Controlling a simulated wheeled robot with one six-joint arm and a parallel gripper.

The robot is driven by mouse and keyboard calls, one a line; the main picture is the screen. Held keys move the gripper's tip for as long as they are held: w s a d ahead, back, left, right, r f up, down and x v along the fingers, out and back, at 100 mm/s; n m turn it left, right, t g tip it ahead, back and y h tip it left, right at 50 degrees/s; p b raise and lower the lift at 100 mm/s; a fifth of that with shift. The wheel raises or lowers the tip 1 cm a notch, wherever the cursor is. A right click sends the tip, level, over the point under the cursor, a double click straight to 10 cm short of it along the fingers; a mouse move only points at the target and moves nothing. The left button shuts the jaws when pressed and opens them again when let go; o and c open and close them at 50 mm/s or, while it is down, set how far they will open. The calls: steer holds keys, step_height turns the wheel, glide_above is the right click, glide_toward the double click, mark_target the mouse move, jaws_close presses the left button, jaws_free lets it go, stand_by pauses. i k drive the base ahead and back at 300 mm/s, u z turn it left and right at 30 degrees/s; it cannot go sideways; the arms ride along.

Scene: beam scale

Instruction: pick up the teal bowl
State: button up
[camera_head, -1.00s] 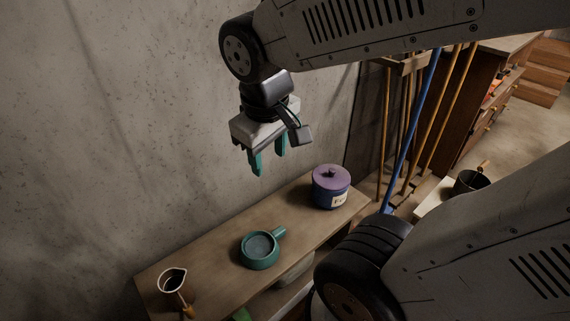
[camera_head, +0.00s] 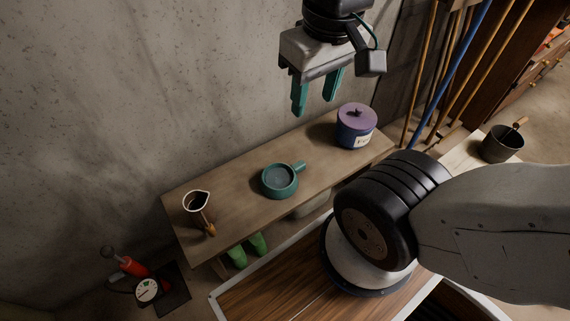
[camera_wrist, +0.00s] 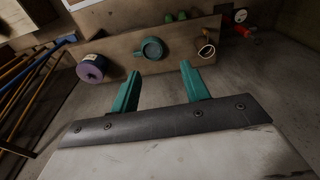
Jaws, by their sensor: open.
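The teal bowl (camera_head: 279,181) is round with a short stub handle at its upper right, and it sits upright on the wooden shelf top (camera_head: 238,196). It also shows in the wrist view (camera_wrist: 152,49), beyond my fingertips. My gripper (camera_head: 315,108) has two teal fingers, is open and empty, and hangs well above the shelf near the wall. Its fingers also show in the wrist view (camera_wrist: 159,72), spread apart with nothing between them.
A purple-lidded blue pot (camera_head: 356,126) stands on the shelf's right end. A small pot with a wooden handle (camera_head: 197,201) stands on the left end. Long-handled tools (camera_head: 444,75) lean at the right. A dark bucket (camera_head: 501,144) stands further right. Green boots (camera_head: 238,256) are below.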

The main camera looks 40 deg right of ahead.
mark_target(279, 180)
steer(key=z, duration=1.85)
steer(key=k, duration=0.55)
steer(key=u, duration=0.65)
